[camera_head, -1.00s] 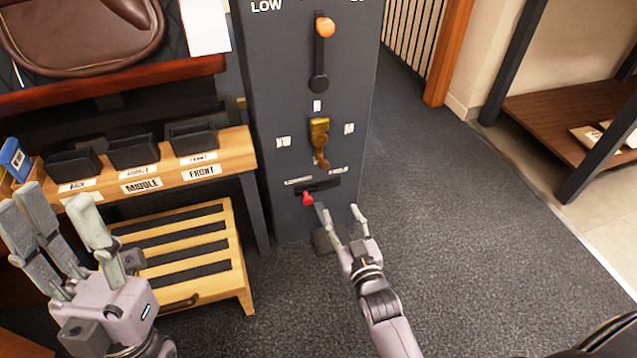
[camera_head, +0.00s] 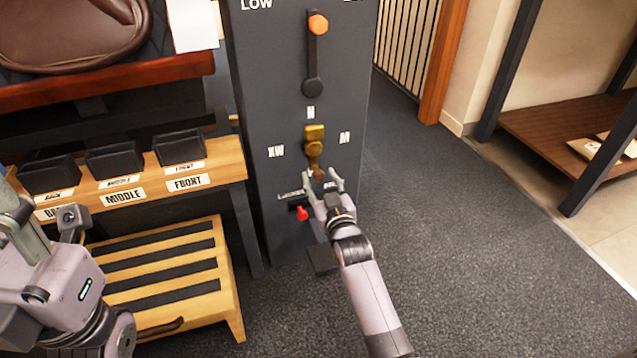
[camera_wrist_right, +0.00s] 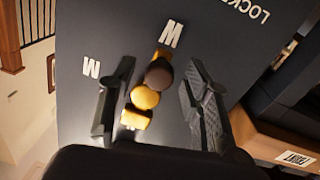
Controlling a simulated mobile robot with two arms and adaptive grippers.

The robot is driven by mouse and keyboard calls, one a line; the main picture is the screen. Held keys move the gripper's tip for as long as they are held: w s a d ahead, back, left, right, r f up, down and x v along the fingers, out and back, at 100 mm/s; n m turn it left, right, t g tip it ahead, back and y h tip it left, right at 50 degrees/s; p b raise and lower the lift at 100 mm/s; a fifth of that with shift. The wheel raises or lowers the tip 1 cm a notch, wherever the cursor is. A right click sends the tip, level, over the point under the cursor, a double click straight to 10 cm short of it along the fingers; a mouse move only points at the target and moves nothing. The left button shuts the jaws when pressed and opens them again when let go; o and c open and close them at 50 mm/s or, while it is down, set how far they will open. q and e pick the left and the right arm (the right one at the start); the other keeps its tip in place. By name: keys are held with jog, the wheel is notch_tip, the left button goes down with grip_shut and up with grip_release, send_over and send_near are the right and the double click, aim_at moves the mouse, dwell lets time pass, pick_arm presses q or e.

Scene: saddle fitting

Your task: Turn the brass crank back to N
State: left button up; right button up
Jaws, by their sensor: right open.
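The brass crank (camera_head: 314,133) sits on the front of the dark grey column, below the N label (camera_head: 310,112). Its arm hangs downward, away from N, and ends in a brown knob (camera_head: 319,173). My right gripper (camera_head: 322,180) is open at the knob, one finger on each side. In the right wrist view the dark knob (camera_wrist_right: 158,75) and brass crank (camera_wrist_right: 145,98) lie between the spread fingers, with gaps on both sides. My left gripper (camera_head: 45,235) is at the lower left, its fingers partly cut off by the picture's edge.
XW (camera_head: 276,152) and M (camera_head: 345,138) labels flank the crank. A slider with an orange knob (camera_head: 318,24) is above. A red lever (camera_head: 302,213) sits close below, left of my right gripper. A wooden bench with black bins (camera_head: 115,161) and a step stool (camera_head: 165,275) stand left. Floor at right is clear.

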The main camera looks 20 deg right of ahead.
jog(key=shift+w+b, duration=0.3)
jog(key=shift+w, duration=0.75)
jog(key=shift+c, duration=0.5)
grip_shut()
